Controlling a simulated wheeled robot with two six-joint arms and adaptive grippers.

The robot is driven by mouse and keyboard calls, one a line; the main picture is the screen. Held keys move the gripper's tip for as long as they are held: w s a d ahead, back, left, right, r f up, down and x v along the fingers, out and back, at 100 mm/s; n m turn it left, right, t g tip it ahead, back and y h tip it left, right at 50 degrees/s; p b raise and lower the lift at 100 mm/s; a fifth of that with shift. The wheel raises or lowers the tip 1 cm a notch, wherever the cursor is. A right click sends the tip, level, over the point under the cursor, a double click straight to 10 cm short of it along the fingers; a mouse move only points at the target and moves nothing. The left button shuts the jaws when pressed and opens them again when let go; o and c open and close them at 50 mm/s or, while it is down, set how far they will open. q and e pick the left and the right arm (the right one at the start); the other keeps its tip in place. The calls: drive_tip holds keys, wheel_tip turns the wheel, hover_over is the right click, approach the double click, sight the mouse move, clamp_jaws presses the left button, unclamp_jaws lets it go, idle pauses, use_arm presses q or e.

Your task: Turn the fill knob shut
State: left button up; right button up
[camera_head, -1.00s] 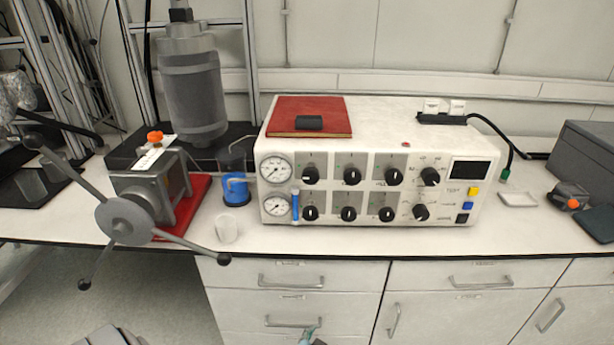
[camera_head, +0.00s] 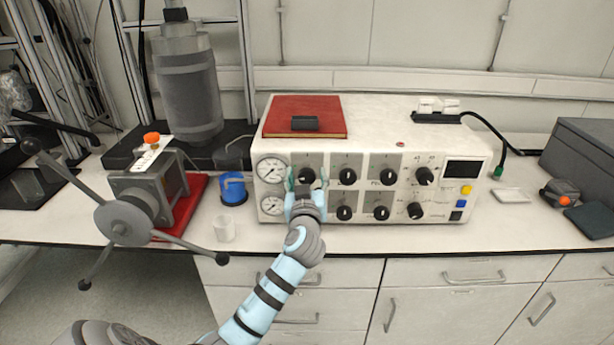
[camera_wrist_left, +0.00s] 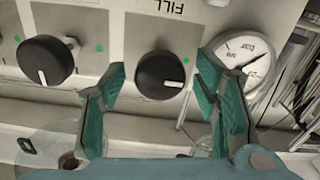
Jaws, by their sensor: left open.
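The fill knob (camera_wrist_left: 160,75) is black and round with a white mark. In the left wrist view it sits under an upside-down FILL label, on a grey plate. In the head view it is the top-left knob (camera_head: 306,175) of the white control box (camera_head: 455,139). My left gripper (camera_head: 307,180) is in front of this knob. Its green-padded fingers stand open in the wrist view (camera_wrist_left: 160,72), one on each side of the knob, with gaps to both. The fingers partly hide the lower part of the panel. My right gripper is not in view.
A second black knob (camera_wrist_left: 45,61) and a round gauge (camera_wrist_left: 244,58) flank the fill knob. A red book (camera_head: 285,122) lies on the box. A clear cup (camera_head: 224,229) and a blue-based vessel (camera_head: 233,189) stand left of it. A spoked handwheel (camera_head: 125,222) is further left.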

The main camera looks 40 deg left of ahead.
use_arm(q)
drive_tip(key=shift+w+a, duration=0.25)
drive_tip(key=shift+w, duration=0.1)
drive_tip(key=c, duration=1.2)
